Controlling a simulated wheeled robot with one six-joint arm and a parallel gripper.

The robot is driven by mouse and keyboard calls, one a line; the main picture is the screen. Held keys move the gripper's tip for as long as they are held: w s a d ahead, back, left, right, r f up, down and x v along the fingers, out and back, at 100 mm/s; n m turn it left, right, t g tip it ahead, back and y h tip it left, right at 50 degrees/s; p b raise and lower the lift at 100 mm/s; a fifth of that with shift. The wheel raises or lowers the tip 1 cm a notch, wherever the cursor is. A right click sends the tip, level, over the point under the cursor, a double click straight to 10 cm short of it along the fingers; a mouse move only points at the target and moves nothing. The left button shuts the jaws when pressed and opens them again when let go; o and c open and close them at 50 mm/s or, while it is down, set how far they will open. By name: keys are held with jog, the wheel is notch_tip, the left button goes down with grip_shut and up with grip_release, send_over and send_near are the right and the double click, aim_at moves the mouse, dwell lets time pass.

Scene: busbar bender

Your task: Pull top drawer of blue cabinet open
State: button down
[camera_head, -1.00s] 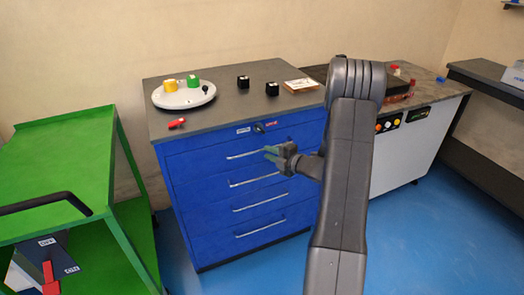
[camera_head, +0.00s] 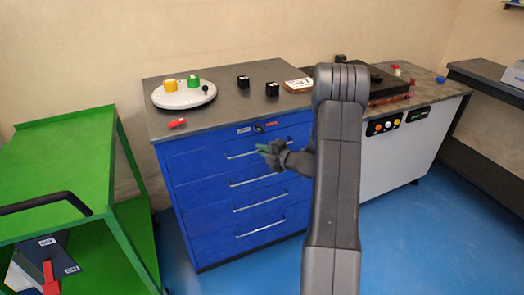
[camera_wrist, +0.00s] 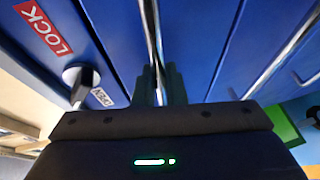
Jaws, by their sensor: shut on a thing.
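The blue cabinet (camera_head: 215,205) stands in the middle of the head view, with several drawers and silver bar handles. Its top drawer (camera_head: 190,165) looks flush with the front. My gripper (camera_head: 264,148) is at the top drawer's handle (camera_head: 240,155). In the wrist view, the dark fingers of my gripper (camera_wrist: 159,82) are shut on that handle (camera_wrist: 153,30). The fingers hide part of the bar. A black lock knob (camera_wrist: 82,78) sits between a red LOCK label (camera_wrist: 44,28) and a white OPEN label (camera_wrist: 103,96).
A green cart (camera_head: 60,165) stands left of the cabinet. On the cabinet top are a round white plate (camera_head: 184,97), a red object (camera_head: 177,123) and two black blocks (camera_head: 243,82). A white machine (camera_head: 400,150) is at the right. Blue floor lies clear in front.

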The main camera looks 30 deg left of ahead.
jog(key=shift+s+d, duration=0.1)
jog(key=s+d+p, duration=0.3)
jog(key=s+d, duration=1.7)
jog(key=d, duration=0.4)
jog(key=shift+s, duration=0.3)
jog(key=c, duration=1.8)
grip_release()
jog(key=shift+d, duration=0.15)
jog(key=v, duration=1.3)
jog(key=shift+d+r+p, duration=0.1)
jog(key=shift+d+p, duration=0.2)
jog(key=shift+p, duration=0.1)
jog(key=x, duration=1.3)
jog(key=shift+a+b, duration=0.3)
jog(key=shift+a, duration=0.1)
